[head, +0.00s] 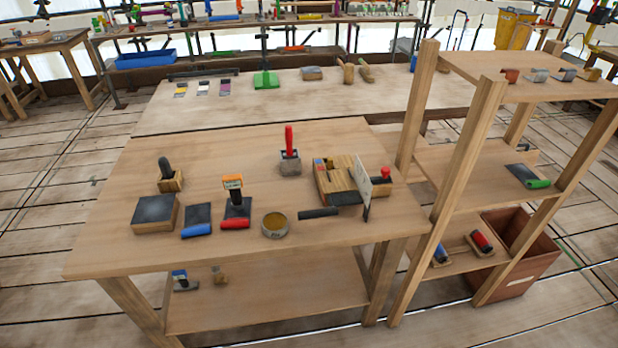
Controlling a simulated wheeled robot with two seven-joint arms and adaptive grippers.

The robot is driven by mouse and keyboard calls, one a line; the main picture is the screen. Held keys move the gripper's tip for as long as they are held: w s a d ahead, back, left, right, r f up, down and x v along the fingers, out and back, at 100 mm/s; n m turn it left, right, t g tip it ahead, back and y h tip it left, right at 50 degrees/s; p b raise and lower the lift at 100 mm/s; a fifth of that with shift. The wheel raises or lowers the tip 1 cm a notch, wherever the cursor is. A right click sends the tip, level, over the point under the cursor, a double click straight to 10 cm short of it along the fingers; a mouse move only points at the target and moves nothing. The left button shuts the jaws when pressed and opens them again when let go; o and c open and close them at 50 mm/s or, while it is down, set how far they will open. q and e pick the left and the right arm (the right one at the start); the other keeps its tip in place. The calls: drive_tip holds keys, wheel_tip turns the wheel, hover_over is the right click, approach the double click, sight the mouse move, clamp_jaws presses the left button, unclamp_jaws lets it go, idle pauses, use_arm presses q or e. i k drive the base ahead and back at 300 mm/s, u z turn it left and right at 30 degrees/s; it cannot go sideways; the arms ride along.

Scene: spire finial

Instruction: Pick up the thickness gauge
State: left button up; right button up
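I cannot tell for sure which thing is the thickness gauge. On the near wooden table (330,238), a small upright tool with an orange and white top (233,188) stands at a dark plate with a red handle (236,223). A round yellowish tin (275,225) with markings on its side sits to its right. Neither of my grippers shows in the head view.
The table also holds a grey-topped block (155,212), a blue-handled plate (197,221), a red-handled tool (289,150) and a wooden box (335,178) beside an upright pale plate (361,187). A wooden shelf unit (462,160) stands at right. The table's front left is clear.

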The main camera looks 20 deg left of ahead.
sight(233, 183)
drive_tip(key=z, duration=0.3)
drive_tip(key=i, duration=1.3)
drive_tip(key=u, duration=0.85)
